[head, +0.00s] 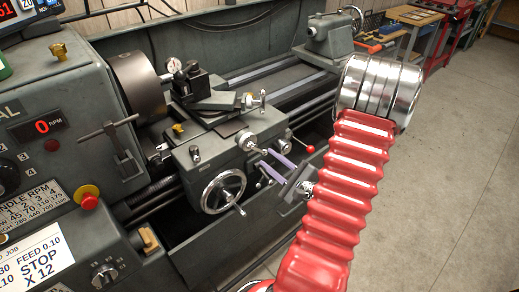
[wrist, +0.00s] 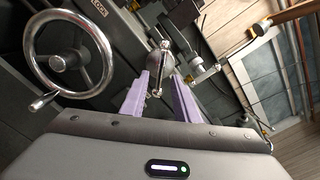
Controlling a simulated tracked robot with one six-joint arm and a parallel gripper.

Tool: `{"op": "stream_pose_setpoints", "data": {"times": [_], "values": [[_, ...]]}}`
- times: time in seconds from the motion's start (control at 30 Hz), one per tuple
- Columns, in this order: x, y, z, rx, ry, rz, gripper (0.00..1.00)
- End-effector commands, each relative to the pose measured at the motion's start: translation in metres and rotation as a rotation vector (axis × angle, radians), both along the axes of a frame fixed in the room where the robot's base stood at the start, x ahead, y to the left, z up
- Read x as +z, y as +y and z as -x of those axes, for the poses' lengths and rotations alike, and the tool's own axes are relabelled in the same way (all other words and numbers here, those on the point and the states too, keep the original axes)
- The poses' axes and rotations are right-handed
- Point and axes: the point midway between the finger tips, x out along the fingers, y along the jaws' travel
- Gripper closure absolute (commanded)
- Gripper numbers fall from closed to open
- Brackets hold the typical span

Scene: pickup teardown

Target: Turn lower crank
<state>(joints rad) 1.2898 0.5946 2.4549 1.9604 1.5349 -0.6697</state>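The lower crank (head: 250,142) is a small metal hub with a short handle on the front of the lathe's carriage. It also shows in the wrist view (wrist: 160,58), with its handle pointing down the picture between my fingers. My gripper (head: 267,158) has two purple fingers, spread apart, with their tips close to the crank. In the wrist view my gripper (wrist: 160,78) is open, with one finger on each side of the handle. I cannot tell whether either finger touches it.
A large handwheel (head: 223,191) with a handle is to the left and below; it is at upper left in the wrist view (wrist: 68,62). Another small crank (head: 259,99) sits higher. A red-knobbed lever (head: 309,149) is to the right. Open floor (head: 440,190) lies right.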

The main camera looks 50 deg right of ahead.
Motion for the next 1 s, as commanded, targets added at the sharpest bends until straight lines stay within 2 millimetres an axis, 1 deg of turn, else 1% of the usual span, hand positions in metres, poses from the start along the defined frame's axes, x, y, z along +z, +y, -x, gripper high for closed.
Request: {"op": "stream_pose_setpoints", "data": {"times": [0.03,0.5,0.7,0.97,1.0], "values": [[0.0,0.0,-0.007,0.003,0.0,0.0,0.72],[0.0,-0.006,-0.058,0.002,-0.001,0.0,0.72],[0.0,-0.007,-0.067,0.0,-0.002,-0.001,0.72],[0.0,-0.007,-0.067,-0.001,-0.001,-0.001,0.72],[0.0,-0.007,-0.067,-0.001,-0.001,-0.001,0.75]]}}
